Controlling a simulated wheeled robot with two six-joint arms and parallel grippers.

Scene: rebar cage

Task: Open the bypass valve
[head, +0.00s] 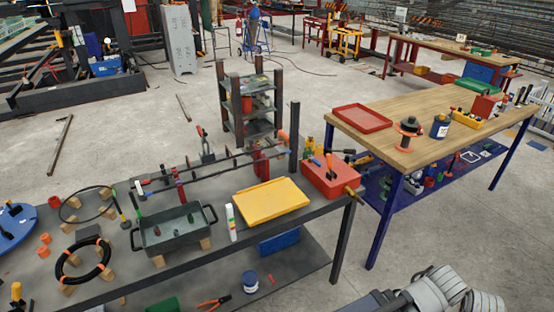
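I cannot pick out the bypass valve with certainty. A dark horizontal bar (215,167) with red uprights and small coloured ends runs along the far edge of the grey workbench (110,275). A black-and-red round fitting (408,130) stands on the wooden-topped table (385,108) at the right; it is too small to tell whether it is a valve. Neither of my grippers is in view. Only grey and white rounded parts, apparently of my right arm, show at the bottom right edge.
The grey bench holds a black tray (173,233), a yellow tray (271,202), a red toolbox (329,178) and a black cable coil (83,260). A red tray (362,119) lies on the wooden table. A dark shelf rack (249,105) stands behind. Concrete floor is free between benches.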

